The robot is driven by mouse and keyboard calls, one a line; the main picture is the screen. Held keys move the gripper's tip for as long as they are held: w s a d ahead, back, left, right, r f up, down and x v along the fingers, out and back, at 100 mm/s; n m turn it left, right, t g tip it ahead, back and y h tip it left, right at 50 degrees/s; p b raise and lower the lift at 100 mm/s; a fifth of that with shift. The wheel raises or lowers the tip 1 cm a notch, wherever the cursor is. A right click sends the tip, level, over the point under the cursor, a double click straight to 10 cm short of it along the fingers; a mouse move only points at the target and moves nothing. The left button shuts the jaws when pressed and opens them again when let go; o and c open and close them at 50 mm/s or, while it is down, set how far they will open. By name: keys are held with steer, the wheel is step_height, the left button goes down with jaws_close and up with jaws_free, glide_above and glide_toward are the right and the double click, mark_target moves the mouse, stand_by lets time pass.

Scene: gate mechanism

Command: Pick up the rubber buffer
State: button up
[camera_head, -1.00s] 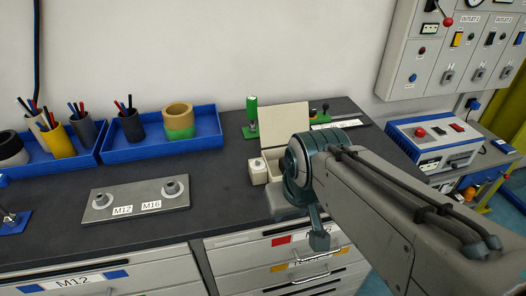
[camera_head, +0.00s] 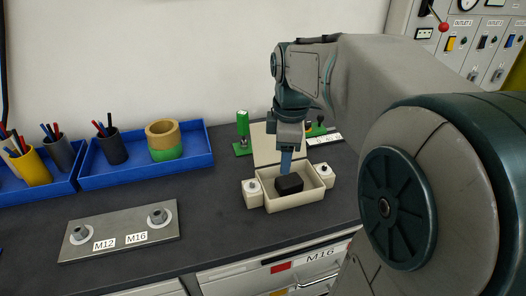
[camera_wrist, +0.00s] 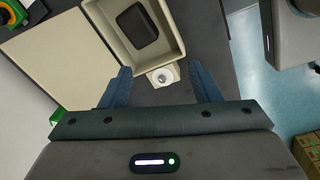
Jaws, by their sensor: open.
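The rubber buffer appears to be the black block (camera_head: 289,184) lying in a cream open box (camera_head: 318,197) on the dark bench. It also shows in the wrist view (camera_wrist: 138,25), inside the box near the top of the picture. My gripper (camera_head: 286,172) points down above the box, close to the block in the head view. From the head view I cannot tell the exact gap between fingertips and block.
Small cream blocks with round knobs (camera_head: 253,193) flank the box. A green post (camera_head: 243,127) stands behind it. A metal plate (camera_head: 118,231) marked M12 and M16 lies left, and a blue tray (camera_head: 145,176) with cups is at the back. Bench between plate and box is clear.

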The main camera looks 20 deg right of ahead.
mark_target(289, 179)
steer(key=w+d+n+g, duration=0.1)
steer(key=w+d+n, duration=0.2)
steer(key=w+n, duration=0.2)
steer(key=f, duration=0.9)
steer(key=shift+s+d+p, duration=0.15)
steer(key=shift+s+p, duration=0.1)
steer(key=shift+p, duration=0.05)
steer(key=shift+s+f+p, duration=0.15)
steer(key=shift+f+p, duration=0.6)
steer(key=shift+f, duration=1.85)
steer(key=c, duration=0.8)
steer(key=shift+r, duration=0.1)
